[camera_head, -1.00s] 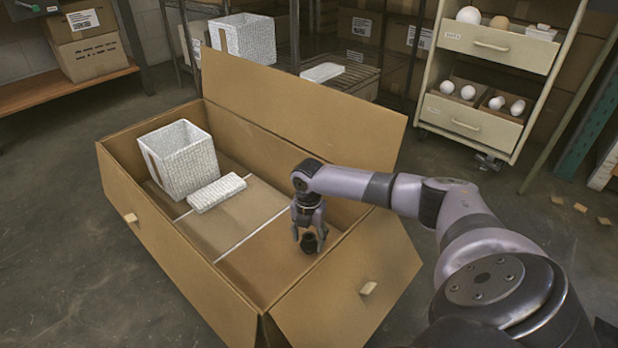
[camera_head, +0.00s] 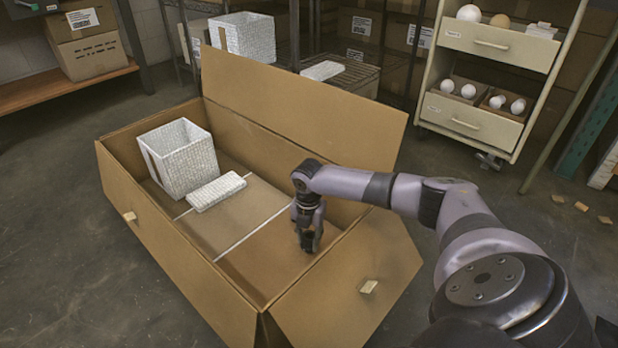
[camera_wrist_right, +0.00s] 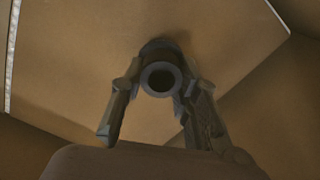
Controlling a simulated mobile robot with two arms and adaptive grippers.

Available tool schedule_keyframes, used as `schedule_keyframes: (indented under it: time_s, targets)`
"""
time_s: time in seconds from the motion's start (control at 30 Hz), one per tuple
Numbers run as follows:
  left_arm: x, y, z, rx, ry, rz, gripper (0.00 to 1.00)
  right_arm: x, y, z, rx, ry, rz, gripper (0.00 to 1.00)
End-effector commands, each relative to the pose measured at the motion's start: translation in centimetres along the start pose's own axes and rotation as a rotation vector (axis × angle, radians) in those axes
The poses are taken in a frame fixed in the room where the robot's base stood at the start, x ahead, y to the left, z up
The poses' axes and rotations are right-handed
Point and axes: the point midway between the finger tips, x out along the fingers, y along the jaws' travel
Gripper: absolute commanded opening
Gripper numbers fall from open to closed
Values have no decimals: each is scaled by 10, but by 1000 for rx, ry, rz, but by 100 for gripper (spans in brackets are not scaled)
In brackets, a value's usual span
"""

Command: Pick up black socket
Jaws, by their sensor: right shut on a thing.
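The black socket (camera_wrist_right: 161,78) shows in the right wrist view as a dark cylinder with a round opening facing the camera. It sits between the fingers of my right gripper (camera_wrist_right: 160,108), which is shut on it. In the head view my right gripper (camera_head: 310,236) reaches down into the right part of the open cardboard box (camera_head: 185,267). There the socket is mostly hidden by the fingers. I cannot tell whether the socket still touches the box floor. My left gripper is in neither view.
A white textured bin (camera_head: 181,160) and a white textured block (camera_head: 216,191) are in the box's left part. The box's raised flap (camera_head: 300,105) stands behind my arm. A cream drawer cart (camera_head: 497,48) holding bulbs stands at the back right.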

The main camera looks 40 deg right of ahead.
Motion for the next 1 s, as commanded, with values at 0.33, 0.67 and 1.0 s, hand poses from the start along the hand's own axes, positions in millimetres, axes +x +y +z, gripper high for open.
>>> schedule_keyframes:
  time_s: [0.33, 0.67, 1.0]
  targets:
    - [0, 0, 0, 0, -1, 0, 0, 0, 0, 0, 0, 0, 0, 1]
    - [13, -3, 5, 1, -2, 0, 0, -19, 0, 0, 0, 0, 1, 0]
    - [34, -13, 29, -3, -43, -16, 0, -80, 0, 0, 1, -1, 1, 0]
